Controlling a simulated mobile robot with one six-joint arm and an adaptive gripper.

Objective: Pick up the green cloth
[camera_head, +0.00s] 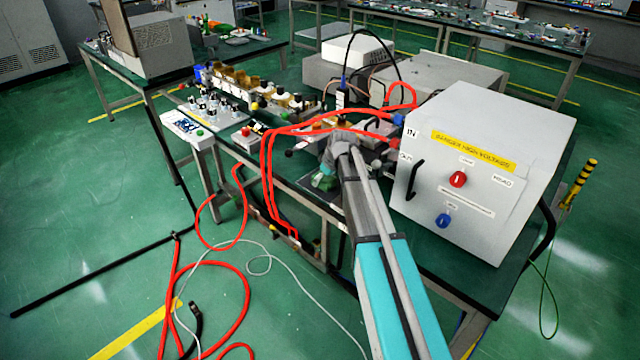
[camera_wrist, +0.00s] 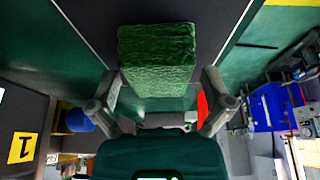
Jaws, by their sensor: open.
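The green cloth (camera_wrist: 157,58) shows in the wrist view as a folded, wrinkled block on a dark surface. It lies ahead of my gripper (camera_wrist: 160,92), whose two fingers are spread, one at each side of the cloth's near end. I cannot tell whether either finger touches it. In the head view a small part of the green cloth (camera_head: 325,181) shows at the table's front edge, just below my gripper (camera_head: 330,168). My arm hides the rest of that spot.
A large white high-voltage box (camera_head: 485,170) stands right of my arm. Red cables (camera_head: 268,165) loop over the table edge to the floor. Bottles and small parts (camera_head: 262,95) crowd the table's left side. A white panel with a green button (camera_head: 188,128) sits at the left.

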